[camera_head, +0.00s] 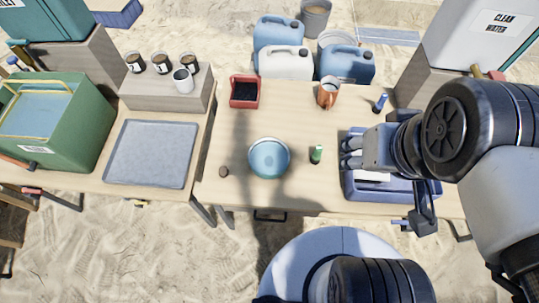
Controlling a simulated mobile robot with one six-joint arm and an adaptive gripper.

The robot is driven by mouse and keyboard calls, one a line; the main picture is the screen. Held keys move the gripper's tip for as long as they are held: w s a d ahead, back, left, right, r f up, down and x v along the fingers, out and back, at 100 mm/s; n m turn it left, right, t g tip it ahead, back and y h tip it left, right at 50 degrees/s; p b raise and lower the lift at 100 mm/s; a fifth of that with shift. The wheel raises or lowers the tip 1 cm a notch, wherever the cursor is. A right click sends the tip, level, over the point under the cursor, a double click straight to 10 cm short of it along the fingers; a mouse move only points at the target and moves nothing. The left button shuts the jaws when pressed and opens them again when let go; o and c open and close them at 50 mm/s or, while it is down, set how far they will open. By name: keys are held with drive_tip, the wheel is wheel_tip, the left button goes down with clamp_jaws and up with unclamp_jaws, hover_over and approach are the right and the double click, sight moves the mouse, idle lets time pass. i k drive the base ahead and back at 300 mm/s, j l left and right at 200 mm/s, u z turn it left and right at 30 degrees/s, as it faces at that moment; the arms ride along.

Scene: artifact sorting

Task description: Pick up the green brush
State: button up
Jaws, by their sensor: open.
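A small green object, which looks like the green brush (317,154), stands upright on the light wooden table (225,140), just right of a blue bowl (269,158). My gripper (345,153) is open, a short way to the right of the green brush, above the left side of a blue tray (375,190). Its fingers point left toward the brush and do not visibly touch it. My arm hides part of the tray and the table's right side.
A small brown piece (223,171) lies left of the bowl. A red bin (245,91), an orange mug (328,93) and a blue-handled item (380,103) stand toward the back. A grey tray (150,152) lies on the left table. Bare table lies behind the bowl.

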sight(315, 159)
drive_tip(key=i+l+u, duration=0.15)
drive_tip(key=u, duration=0.25)
drive_tip(key=i+l+u, duration=0.1)
drive_tip(key=l+u, duration=0.45)
drive_tip(key=u, duration=0.2)
drive_tip(key=i, duration=0.05)
